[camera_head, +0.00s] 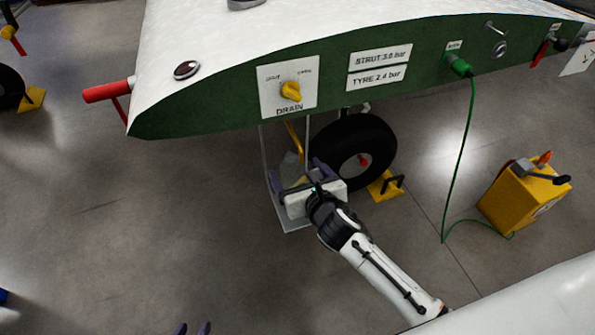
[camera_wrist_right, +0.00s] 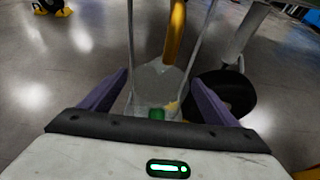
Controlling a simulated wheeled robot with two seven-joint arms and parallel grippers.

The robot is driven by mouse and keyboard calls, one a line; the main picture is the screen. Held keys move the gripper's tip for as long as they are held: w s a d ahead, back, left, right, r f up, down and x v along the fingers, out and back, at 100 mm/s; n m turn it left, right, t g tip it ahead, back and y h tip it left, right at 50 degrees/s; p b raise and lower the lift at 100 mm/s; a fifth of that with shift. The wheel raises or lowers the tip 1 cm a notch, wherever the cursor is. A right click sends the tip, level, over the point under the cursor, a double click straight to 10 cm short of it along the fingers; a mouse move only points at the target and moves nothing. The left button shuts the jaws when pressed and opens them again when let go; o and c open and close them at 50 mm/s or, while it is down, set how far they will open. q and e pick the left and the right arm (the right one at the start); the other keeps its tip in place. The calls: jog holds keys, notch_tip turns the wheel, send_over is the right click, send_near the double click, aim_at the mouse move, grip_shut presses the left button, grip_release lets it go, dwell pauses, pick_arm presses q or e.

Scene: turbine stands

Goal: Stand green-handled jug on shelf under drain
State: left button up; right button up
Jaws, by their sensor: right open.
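The clear grey jug (camera_wrist_right: 155,82) stands on the hanging shelf under the drain, between the open fingers of my right gripper (camera_wrist_right: 158,80). Its green handle (camera_wrist_right: 157,114) faces my gripper; contact with the fingers cannot be told. In the head view, the jug (camera_head: 290,164) is partly hidden behind my right gripper (camera_head: 303,168). The shelf (camera_head: 294,224) hangs from thin rods below the wing. The yellow drain pipe (camera_wrist_right: 175,32) comes down above the jug. My left gripper (camera_head: 192,327) shows only its two separated fingertips at the bottom edge, with nothing seen between them.
The wing's green edge carries the drain panel (camera_head: 288,88) with a yellow knob. A black wheel (camera_head: 372,140) with a yellow chock (camera_head: 383,188) is close behind the shelf. A yellow cart (camera_head: 520,200) with a green cable stands right.

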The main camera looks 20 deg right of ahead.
jog(key=shift+r, duration=0.2)
jog(key=p+v, duration=0.3)
jog(key=v, duration=0.8)
jog(key=s+f+m+g, duration=0.1)
jog(key=s+f+m, duration=0.2)
jog(key=m, duration=0.8)
jog(key=s+f+m+g+y, duration=0.1)
jog(key=s+f+m, duration=0.3)
jog(key=s+m, duration=0.4)
jog(key=s+a+f+m+g+y, duration=0.1)
jog(key=s+f+m, duration=0.3)
jog(key=m, duration=1.1)
jog(key=shift+s+f+g, duration=0.25)
jog(key=shift+s+g, duration=0.5)
jog(key=shift+g, duration=0.15)
